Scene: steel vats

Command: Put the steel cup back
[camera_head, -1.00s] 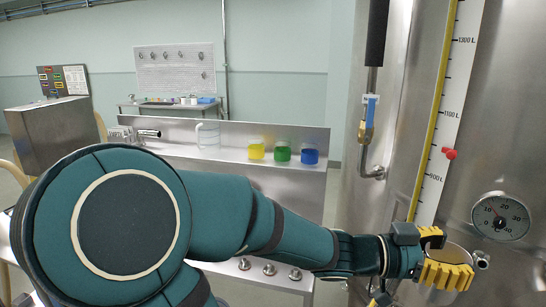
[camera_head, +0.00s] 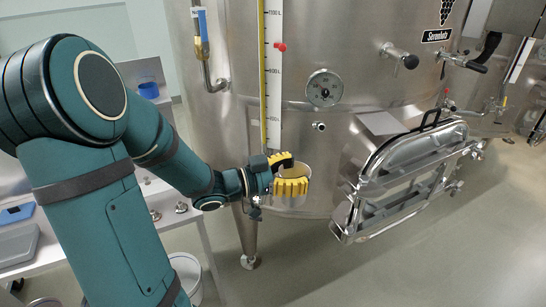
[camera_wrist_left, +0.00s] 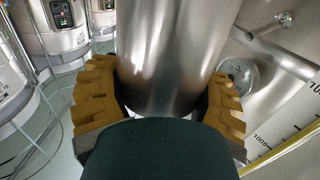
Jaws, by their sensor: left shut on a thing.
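The steel cup (camera_head: 304,172) is in my left gripper (camera_head: 291,174), in front of the big steel vat (camera_head: 235,120) and below its round dial gauge (camera_head: 324,88). The gripper's yellow fingers are shut around the cup's sides. In the left wrist view the cup (camera_wrist_left: 170,60) is a large shiny cylinder between the yellow pads. My right gripper is not in view.
A level scale (camera_head: 273,75) with a red marker runs down the vat. A small outlet (camera_head: 319,126) and an oval hatch (camera_head: 410,165) project to the right. At left stands a light bench (camera_head: 185,212) with small metal fittings. A white bucket (camera_head: 186,270) is below.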

